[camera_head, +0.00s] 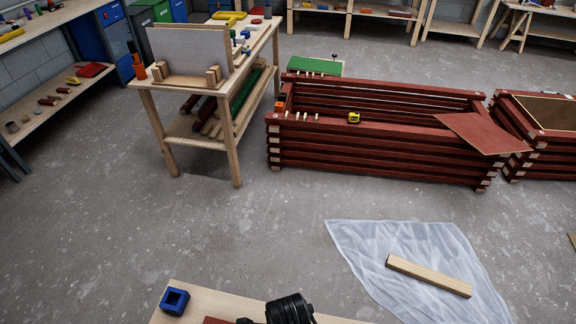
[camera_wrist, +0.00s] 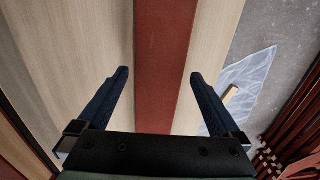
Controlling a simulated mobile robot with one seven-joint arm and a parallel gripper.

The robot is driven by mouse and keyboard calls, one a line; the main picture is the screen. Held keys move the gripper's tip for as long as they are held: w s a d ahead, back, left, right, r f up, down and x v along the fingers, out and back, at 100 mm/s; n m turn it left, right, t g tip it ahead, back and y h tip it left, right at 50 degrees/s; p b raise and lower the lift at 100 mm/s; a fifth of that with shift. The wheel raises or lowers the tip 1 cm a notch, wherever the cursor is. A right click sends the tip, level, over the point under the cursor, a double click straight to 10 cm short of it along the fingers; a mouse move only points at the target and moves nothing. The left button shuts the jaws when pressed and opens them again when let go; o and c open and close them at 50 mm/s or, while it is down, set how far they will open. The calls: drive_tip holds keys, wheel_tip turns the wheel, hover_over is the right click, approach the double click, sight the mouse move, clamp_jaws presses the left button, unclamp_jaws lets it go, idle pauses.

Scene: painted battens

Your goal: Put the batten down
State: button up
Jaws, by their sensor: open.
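A red-painted batten (camera_wrist: 163,45) lies along the pale wooden tabletop (camera_wrist: 80,45) in the wrist view, running from the top of the picture down under my gripper. My gripper (camera_wrist: 159,73) is open, with one dark finger on each side of the batten. A gap shows at the left finger; whether the right finger touches the batten I cannot tell. The batten's ends are hidden or out of the wrist view. In the head view, only a small piece of red shows beside my dark wrist at the bottom edge, on the tabletop (camera_head: 192,312).
An unpainted batten (camera_head: 428,276) lies on a translucent sheet (camera_head: 350,240) on the floor. Beyond stand a red slatted planter (camera_head: 375,160) and a wooden workbench (camera_head: 235,130). The floor between is clear.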

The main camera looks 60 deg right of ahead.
wheel_tip(320, 180, up, 8)
drive_tip(key=f, duration=0.1)
drive_tip(key=w+d+r+n+t+h, duration=0.3)
drive_tip(key=w+r+n+t, duration=0.5)
drive_tip(key=w+r, duration=0.9)
drive_tip(key=w+a+r+n+t+h, duration=0.1)
drive_tip(key=w+a+r+n+t, duration=0.1)
drive_tip(key=w+r+n, duration=0.35)
drive_tip(key=w+a+r+n+t, duration=0.2)
drive_tip(key=w+a+r+t, duration=0.1)
drive_tip(key=r, duration=0.6)
drive_tip(key=s+a+r+n+t+y, duration=0.1)
drive_tip(key=a+r+n+t, duration=0.35)
drive_tip(key=r, duration=0.75)
drive_tip(key=a+r+n+t, duration=0.4)
drive_tip(key=a+r, duration=0.1)
drive_tip(key=r, duration=0.6)
drive_tip(key=s+a+r+n+t+y, duration=0.1)
drive_tip(key=s+a+r+n+t, duration=0.2)
drive_tip(key=s+r, duration=0.2)
drive_tip(key=s+a+r+n+t+y, duration=0.2)
drive_tip(key=s+a+r+n+t, duration=0.1)
drive_tip(key=r, duration=0.6)
drive_tip(key=shift+s+a+r+n, duration=0.15)
drive_tip(key=shift+s+a+n, duration=0.15)
drive_tip(key=shift+s+n, duration=0.6)
